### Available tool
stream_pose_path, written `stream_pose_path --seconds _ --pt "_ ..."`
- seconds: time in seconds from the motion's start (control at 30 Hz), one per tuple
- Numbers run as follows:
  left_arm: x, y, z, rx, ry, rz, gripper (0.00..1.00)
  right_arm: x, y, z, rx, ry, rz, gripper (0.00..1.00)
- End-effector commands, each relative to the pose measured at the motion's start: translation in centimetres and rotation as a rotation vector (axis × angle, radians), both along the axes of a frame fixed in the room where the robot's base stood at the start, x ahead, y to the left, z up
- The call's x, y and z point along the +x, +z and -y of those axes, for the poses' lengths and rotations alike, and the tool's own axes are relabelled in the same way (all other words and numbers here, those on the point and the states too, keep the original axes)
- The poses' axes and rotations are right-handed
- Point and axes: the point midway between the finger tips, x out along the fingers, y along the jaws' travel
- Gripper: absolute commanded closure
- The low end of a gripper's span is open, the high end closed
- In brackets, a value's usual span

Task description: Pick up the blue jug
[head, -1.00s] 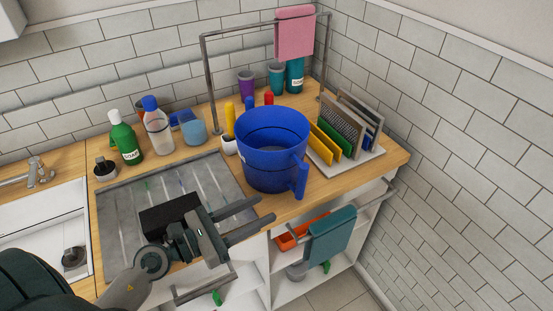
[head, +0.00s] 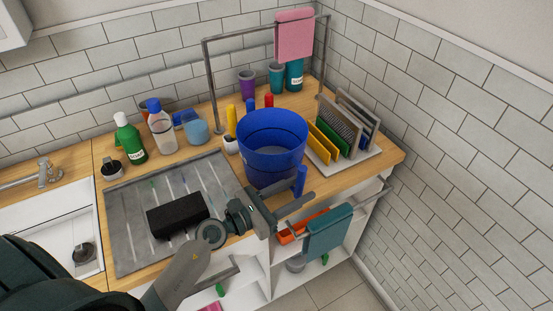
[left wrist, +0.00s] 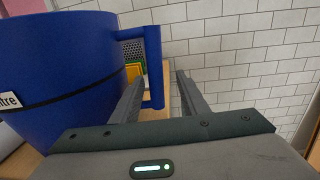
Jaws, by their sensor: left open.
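The blue jug (head: 272,150) stands upright on the wooden worktop beside the grey drainer. Its handle (head: 300,180) faces the front right. In the left wrist view the jug (left wrist: 60,65) fills the left side, with a dark band and part of a white label. My left gripper (head: 304,184) is open at the handle. In the left wrist view one finger lies between the jug wall and the handle (left wrist: 153,60), and the other is to the right of the handle with a gap. The jug's far side is hidden. My right gripper is not in view.
A black block (head: 178,214) lies on the drainer (head: 130,225). A plate rack (head: 345,155) stands right of the jug. Bottles and cups stand behind. A teal towel (head: 328,232) hangs on a rail at the front. A pink towel (head: 295,35) hangs on the frame.

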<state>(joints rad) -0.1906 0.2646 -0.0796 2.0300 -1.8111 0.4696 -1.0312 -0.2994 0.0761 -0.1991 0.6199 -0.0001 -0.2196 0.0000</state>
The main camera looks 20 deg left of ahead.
Motion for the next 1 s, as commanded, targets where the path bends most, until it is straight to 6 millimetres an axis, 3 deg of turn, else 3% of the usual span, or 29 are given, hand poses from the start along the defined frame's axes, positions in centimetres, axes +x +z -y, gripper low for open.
stream_pose_path --seconds 0.27,0.7,1.0 --pt "0.3 0.1 0.1 0.000 0.000 0.000 0.59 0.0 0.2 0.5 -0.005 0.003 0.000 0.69" --pt "4.4 0.1 2.3 0.000 0.001 0.000 0.59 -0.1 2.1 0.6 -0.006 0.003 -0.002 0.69" --pt "4.6 -0.1 2.4 0.001 0.000 0.000 0.59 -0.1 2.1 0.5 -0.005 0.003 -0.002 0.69"
